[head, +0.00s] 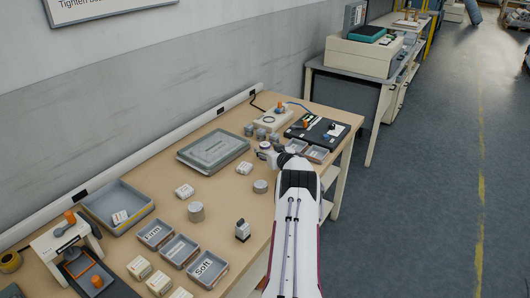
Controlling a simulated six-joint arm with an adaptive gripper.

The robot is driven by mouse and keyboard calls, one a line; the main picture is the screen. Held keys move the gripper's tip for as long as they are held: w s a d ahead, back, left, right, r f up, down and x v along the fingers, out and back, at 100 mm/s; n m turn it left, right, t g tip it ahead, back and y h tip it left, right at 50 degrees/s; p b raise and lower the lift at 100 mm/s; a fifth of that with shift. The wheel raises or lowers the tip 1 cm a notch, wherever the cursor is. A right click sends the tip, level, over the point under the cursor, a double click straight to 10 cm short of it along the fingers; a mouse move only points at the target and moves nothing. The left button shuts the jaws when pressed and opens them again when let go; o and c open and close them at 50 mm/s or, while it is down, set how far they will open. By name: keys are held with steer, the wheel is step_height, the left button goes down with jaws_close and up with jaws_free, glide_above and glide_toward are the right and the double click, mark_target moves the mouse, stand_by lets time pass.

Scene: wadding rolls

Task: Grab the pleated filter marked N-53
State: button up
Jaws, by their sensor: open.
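No marking N-53 is readable, so I cannot tell which item is the pleated filter. Candidates include a grey cylinder (196,212) in the middle of the bench, a shorter grey cylinder (260,187) right of it, and small pale labelled blocks, one (184,190) behind the cylinders and another (120,217) in a grey tray. My gripper (264,151) is over the right part of the bench, beyond the short cylinder. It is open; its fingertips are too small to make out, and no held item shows.
Labelled bins, one reading "Firm" (155,234) and one "Soft" (208,269), line the front edge. Several small grey cylinders (261,133) stand near my gripper. A press (66,243) fills the left end.

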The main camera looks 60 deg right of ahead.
steer(key=c, duration=1.2)
steer(key=shift+r, duration=0.15)
steer(key=shift+r, duration=4.9)
